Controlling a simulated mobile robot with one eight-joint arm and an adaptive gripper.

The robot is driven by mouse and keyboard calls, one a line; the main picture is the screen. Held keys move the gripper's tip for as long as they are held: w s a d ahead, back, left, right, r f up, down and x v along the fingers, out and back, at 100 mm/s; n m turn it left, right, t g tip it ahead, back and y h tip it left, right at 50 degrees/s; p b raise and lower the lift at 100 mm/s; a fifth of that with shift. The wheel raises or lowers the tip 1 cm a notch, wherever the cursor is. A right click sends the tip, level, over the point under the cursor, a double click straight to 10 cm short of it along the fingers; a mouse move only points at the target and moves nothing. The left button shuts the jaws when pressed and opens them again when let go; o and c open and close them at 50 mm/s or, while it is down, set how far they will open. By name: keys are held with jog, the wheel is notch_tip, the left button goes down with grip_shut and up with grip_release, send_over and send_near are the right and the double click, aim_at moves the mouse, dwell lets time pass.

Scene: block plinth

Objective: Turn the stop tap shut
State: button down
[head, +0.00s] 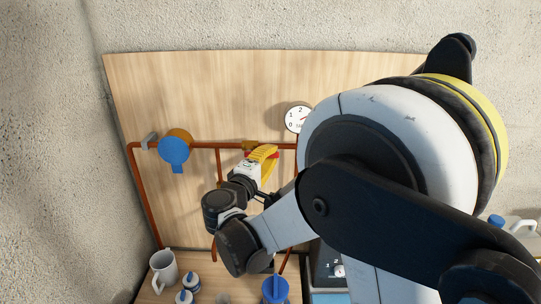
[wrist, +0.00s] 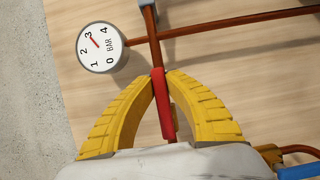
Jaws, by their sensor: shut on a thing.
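The stop tap has a red lever handle (wrist: 163,105), seen in the wrist view between my gripper's (wrist: 161,78) two yellow fingers. The fingers are shut on it, with their tips touching its sides near its upper end. The handle looks roughly in line with the copper pipe (wrist: 149,30) that carries it. The tap's body is largely hidden in the wrist view. In the head view my gripper (head: 268,152) is at the horizontal pipe, left of the gauge, and mostly covers the tap.
A round gauge (wrist: 101,47) is close beside the handle; its needle points near 3. A blue disc (head: 174,150) hangs on the pipe at left. Below stand a white mug (head: 163,268), small white bottles (head: 192,282) and a blue-topped item (head: 275,289). My arm hides the right side.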

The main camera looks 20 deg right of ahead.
jog(key=shift+f, duration=0.1)
jog(key=w+a+f+m+y+b, duration=0.2)
jog(key=a+f+m+y, duration=0.3)
jog(key=m, duration=0.8)
jog(key=shift+a+f+g+y+b, duration=0.35)
jog(key=shift+a+f+y, duration=0.1)
jog(key=shift+y, duration=0.85)
jog(key=shift+m, duration=0.3)
jog(key=c, duration=1.4)
grip_release()
